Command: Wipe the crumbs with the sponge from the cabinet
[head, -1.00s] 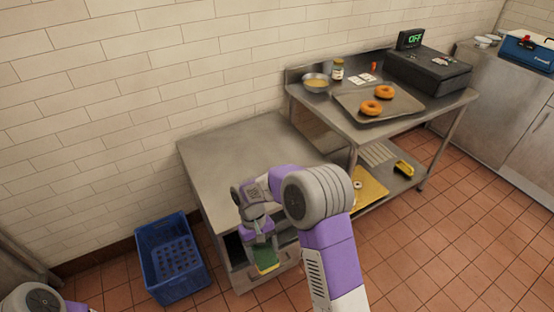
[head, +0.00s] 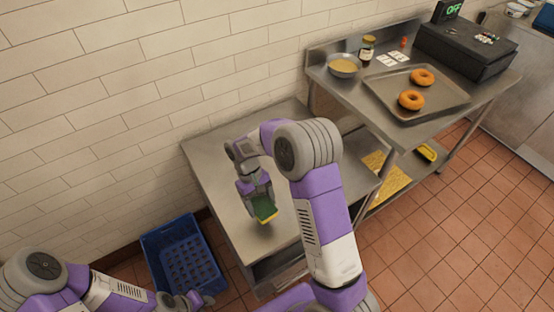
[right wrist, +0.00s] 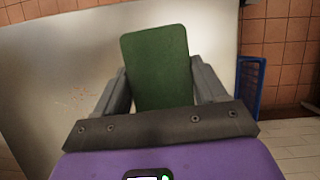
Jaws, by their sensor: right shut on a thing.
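My right gripper (head: 260,202) is shut on a sponge (head: 265,212), green on one face and yellow on the other. It holds the sponge over the bare steel cabinet top (head: 215,165); I cannot tell whether they touch. In the right wrist view the green face of the sponge (right wrist: 157,65) stands between the two fingers. Faint orange-brown specks, likely the crumbs (right wrist: 80,97), lie on the pale metal surface to the left of it. My left gripper (head: 200,300) is low at the left, in front of the blue crate; its jaws are too small to read.
A blue crate (head: 160,240) stands on the floor left of the cabinet. The higher steel table (head: 440,125) at the right bears a tray (head: 376,88) with two bagels, a bowl (head: 344,65), a jar (head: 367,48) and a dark appliance (head: 465,47).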

